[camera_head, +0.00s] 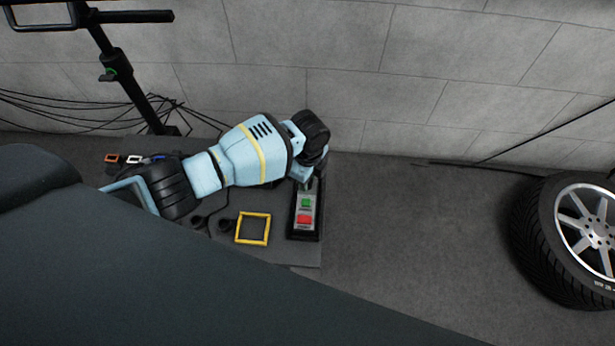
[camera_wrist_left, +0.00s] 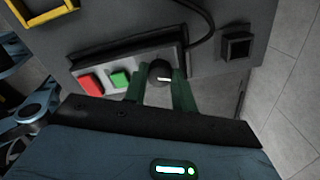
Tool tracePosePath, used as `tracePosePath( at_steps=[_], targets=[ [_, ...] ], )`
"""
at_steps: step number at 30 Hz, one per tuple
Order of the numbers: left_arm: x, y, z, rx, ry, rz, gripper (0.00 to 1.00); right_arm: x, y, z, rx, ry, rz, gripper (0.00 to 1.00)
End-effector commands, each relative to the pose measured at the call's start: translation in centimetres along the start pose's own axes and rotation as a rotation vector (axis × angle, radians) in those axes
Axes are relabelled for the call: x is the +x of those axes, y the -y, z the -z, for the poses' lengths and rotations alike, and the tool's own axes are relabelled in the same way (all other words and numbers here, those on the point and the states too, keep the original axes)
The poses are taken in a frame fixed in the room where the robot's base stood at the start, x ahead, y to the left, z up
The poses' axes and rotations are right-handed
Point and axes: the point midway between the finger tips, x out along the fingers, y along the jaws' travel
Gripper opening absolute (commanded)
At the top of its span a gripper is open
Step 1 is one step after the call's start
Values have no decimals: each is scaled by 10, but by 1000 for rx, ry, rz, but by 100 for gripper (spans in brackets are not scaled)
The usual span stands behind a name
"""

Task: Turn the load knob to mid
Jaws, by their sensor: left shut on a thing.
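The load knob (camera_wrist_left: 160,72) is a dark round knob with a white pointer mark, at one end of the control box (camera_wrist_left: 135,62) in the left wrist view. The mark lies roughly crosswise in that view, toward the right. My left gripper (camera_wrist_left: 161,92) has its green fingers on either side of the knob and is shut on it. In the head view, my left arm reaches over the control box (camera_head: 291,222), and the wrist hides the knob. A green button (camera_head: 306,203) and a red button (camera_head: 304,219) sit beside it. My right gripper is in neither view.
A yellow square frame (camera_head: 239,228) lies on the grey table left of the box. A black square socket (camera_wrist_left: 237,46) and a cable are near the knob. A wheel (camera_head: 560,240) stands at the right. Grey floor between is clear.

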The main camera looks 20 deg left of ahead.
Motion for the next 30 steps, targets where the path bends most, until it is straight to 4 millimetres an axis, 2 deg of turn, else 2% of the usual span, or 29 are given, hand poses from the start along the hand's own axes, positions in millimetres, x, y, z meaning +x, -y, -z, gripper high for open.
tracePosePath(
  at_steps=[12, 13, 18, 26, 30],
  targets=[
    [-1, 1, 1, 7, -1, 1, 4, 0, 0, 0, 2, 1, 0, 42],
    [-1, 1, 1, 7, -1, 1, 29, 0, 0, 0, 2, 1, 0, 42],
    [-1, 0, 0, 6, -1, 1, 48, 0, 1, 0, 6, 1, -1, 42],
    [-1, 0, 0, 6, 0, 0, 48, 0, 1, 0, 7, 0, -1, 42],
    [-12, 1, 0, 6, -1, 2, 48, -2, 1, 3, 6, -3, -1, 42]
  ],
)
